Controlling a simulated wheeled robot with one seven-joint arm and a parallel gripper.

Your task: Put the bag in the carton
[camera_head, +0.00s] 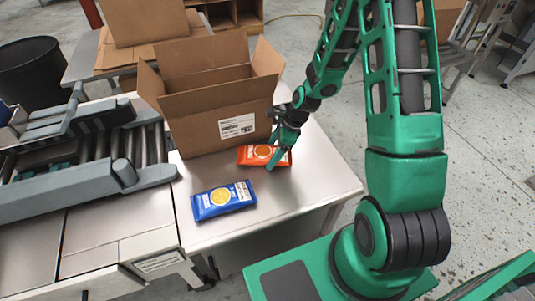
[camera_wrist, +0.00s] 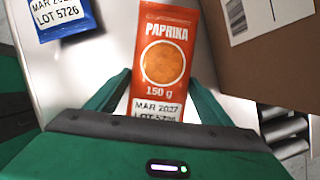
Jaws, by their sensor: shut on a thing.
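An orange-red paprika bag (camera_head: 262,155) lies flat on the steel table in front of the carton. In the wrist view the bag (camera_wrist: 163,65) reads "PAPRIKA 150 g" and sits between my fingers. My gripper (camera_head: 279,155) is shut on the bag's near end; the wrist view shows a finger at each side of it (camera_wrist: 160,92). A blue bag (camera_head: 223,200) lies on the table, left of and nearer than the orange-red one; its corner shows in the wrist view (camera_wrist: 62,16). The open carton (camera_head: 222,118) stands upright behind the bags with its flaps raised. Its inside bottom is hidden.
A roller conveyor (camera_head: 85,165) joins the table on the left. The steel table (camera_head: 310,185) is bare at its front right. A black bin (camera_head: 38,72) and more cardboard (camera_head: 150,45) stand behind.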

